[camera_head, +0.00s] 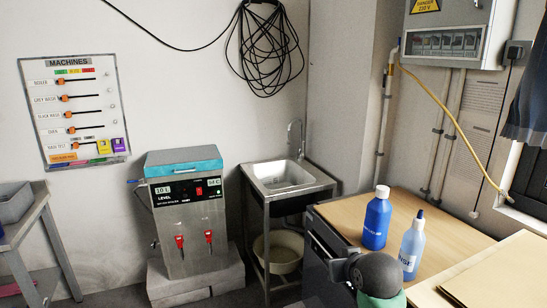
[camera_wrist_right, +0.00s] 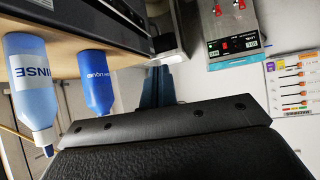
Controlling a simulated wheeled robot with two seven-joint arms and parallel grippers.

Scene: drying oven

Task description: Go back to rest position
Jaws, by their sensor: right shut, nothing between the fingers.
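My right gripper (camera_wrist_right: 158,75) shows in the right wrist view, beyond its black mount. Its narrow bluish fingers are together with nothing between them. The wrist picture is turned over, so the bottles hang neck-down in it. A dark rounded part with green below it shows at the lower edge of the head view, in front of the bottles; it looks like part of my arm. The right gripper's fingers cannot be made out in the head view. My left gripper is in neither view.
A dark blue bottle (camera_head: 377,219) and a light blue rinse bottle (camera_head: 411,248) stand upright on the wooden worktop (camera_head: 340,212), close to that dark part. A sink (camera_head: 287,179) and a boiler (camera_head: 186,215) stand behind to the left. A grey table (camera_head: 30,225) is far left.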

